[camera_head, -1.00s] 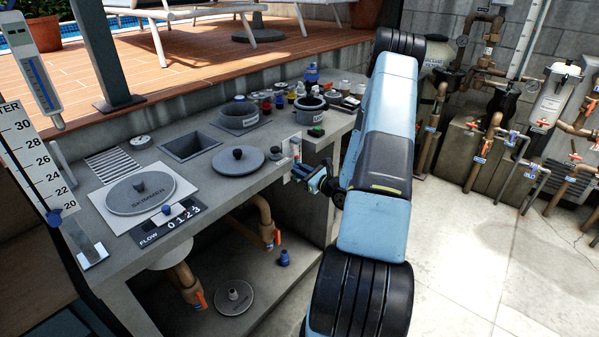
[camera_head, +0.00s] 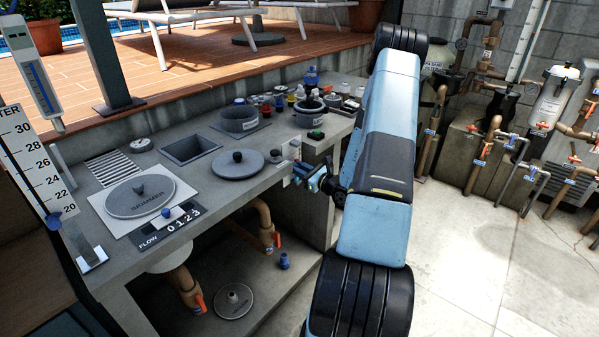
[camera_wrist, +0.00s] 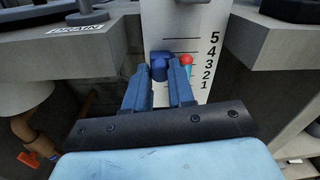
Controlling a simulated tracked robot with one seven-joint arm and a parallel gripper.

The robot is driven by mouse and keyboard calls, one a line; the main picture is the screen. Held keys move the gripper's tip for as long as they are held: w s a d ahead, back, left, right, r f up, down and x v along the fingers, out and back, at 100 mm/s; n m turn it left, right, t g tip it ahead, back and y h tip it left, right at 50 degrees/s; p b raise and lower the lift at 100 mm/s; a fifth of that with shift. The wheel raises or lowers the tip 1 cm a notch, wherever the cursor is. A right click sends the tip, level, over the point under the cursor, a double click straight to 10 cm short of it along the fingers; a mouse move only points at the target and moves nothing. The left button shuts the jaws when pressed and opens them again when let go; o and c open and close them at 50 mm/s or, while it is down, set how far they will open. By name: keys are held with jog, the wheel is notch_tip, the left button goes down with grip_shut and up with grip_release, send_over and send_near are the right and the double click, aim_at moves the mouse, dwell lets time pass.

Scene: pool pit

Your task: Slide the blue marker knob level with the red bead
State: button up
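A white upright scale panel (camera_wrist: 208,28) numbered 1 to 5 stands ahead of my gripper in the wrist view. On it, the blue marker knob (camera_wrist: 160,63) is at the left and the red bead (camera_wrist: 186,60) is just to its right, near the 3 and 4. The bead looks about level with the knob or slightly higher. My gripper (camera_wrist: 159,69) has its two blue fingers on either side of the knob, with a gap between them. I cannot tell whether they touch it. In the head view my gripper (camera_head: 316,181) is at the counter's front edge.
The concrete counter (camera_head: 215,200) holds a grey skimmer lid (camera_head: 140,196), a flow slider plate (camera_head: 172,225) and a round dark lid (camera_head: 238,164). A DRAIN label (camera_wrist: 76,29) is left of the panel. Pipes and valves line the right wall; floor in front is open.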

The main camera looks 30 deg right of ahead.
jog(key=o, duration=0.4)
jog(key=shift+o, duration=0.2)
jog(key=v, duration=1.4)
jog(key=shift+w, duration=0.1)
jog(key=s+a+r+n+g+y, duration=0.2)
jog(key=a+r+n+g+y, duration=0.1)
jog(key=a+r+n+g, duration=0.55)
jog(key=s+a+r+n+g+y, duration=0.2)
jog(key=a+r+n+g+y, duration=0.25)
jog(key=a+r+n, duration=0.75)
jog(key=s+a+r+n+h, duration=0.3)
jog(key=s+r+n+h, duration=0.2)
jog(key=s+r+h, duration=0.1)
jog(key=s+a+r+n+t+h, duration=0.1)
jog(key=s+a+r+n+h, duration=0.2)
jog(key=s+r+n+h, duration=0.2)
jog(key=s+r+h, duration=0.2)
jog(key=s+r, duration=0.1)
jog(key=s, duration=0.1)
jog(key=shift+s, duration=0.2)
